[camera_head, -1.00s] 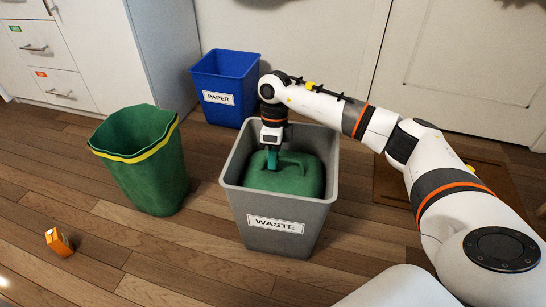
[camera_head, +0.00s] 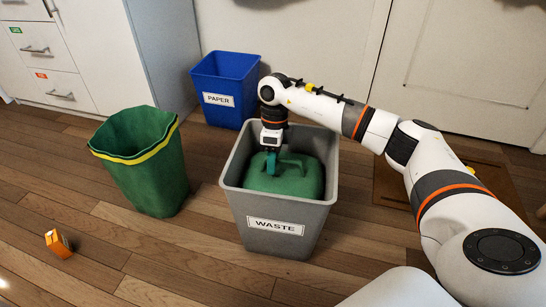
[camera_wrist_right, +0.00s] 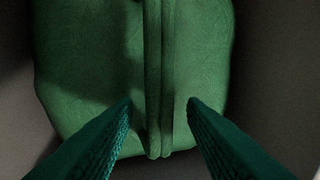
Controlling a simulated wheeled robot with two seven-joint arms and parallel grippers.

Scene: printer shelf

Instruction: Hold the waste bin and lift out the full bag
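The grey waste bin (camera_head: 317,215), labelled WASTE, stands upright on the floor in the middle of the head view. The full green bag (camera_head: 298,183) sits inside it, below the rim. My right gripper (camera_head: 271,170) reaches down into the bin from above, at the bag's top. In the right wrist view the fingers of my right gripper (camera_wrist_right: 160,104) are apart, one on each side of a raised green strip (camera_wrist_right: 158,70) on the bag (camera_wrist_right: 90,75). A gap shows between each finger and the strip. My left gripper is not in view.
A green bin or bag with a yellow band (camera_head: 150,180) stands to the left. A blue PAPER bin (camera_head: 228,75) stands behind. A small orange box (camera_head: 57,243) lies on the floor at the left. White drawers (camera_head: 50,60) stand at the back left. The front floor is clear.

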